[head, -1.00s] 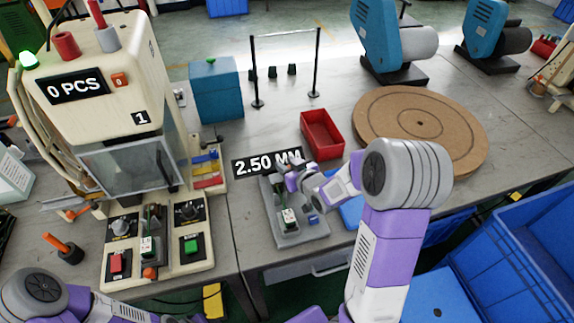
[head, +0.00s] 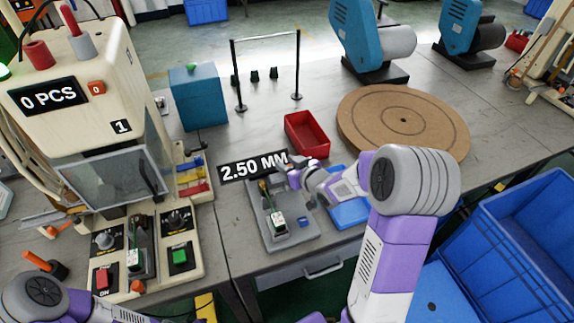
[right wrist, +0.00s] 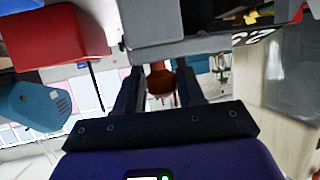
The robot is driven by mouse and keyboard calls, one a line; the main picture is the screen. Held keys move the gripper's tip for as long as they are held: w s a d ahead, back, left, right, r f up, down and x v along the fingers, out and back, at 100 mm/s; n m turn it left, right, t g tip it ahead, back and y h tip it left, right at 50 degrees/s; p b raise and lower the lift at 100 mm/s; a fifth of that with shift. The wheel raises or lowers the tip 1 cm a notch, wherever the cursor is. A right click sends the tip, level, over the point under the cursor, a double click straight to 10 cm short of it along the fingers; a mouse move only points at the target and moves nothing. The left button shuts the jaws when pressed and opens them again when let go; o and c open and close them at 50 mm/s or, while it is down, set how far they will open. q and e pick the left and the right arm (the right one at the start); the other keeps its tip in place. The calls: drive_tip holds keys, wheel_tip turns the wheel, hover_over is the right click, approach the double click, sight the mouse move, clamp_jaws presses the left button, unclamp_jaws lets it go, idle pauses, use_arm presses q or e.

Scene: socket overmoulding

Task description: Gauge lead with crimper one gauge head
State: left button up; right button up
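The gauge (head: 298,238) is a grey plate on the table with a 2.50 MM sign (head: 253,166) at its back. A lead with a white and green end (head: 277,223) lies on it, with a dark cord running up the plate. My right gripper (head: 290,174) is at the gauge's back right corner, beside the sign. In the right wrist view its dark fingers (right wrist: 160,88) stand apart with a brown rounded piece (right wrist: 159,80) between them; whether they touch it is unclear. Crimper one (head: 121,126) stands at left, reading 0 PCS. My left gripper is out of view.
A red bin (head: 306,134) stands behind the gauge and a blue tray (head: 348,212) lies to its right, partly under my right arm. A round brown board (head: 403,120) is further right. Large blue crates (head: 520,225) stand at lower right.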

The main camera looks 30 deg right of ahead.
drive_tip(key=shift+o, duration=1.2)
drive_tip(key=shift+s+d, duration=0.1)
drive_tip(key=shift+d, duration=0.15)
drive_tip(key=shift+a, duration=0.1)
drive_tip(key=shift+s+r, duration=0.1)
drive_tip(key=p+v, duration=0.2)
drive_tip(key=v, duration=0.5)
drive_tip(key=shift+s, duration=0.15)
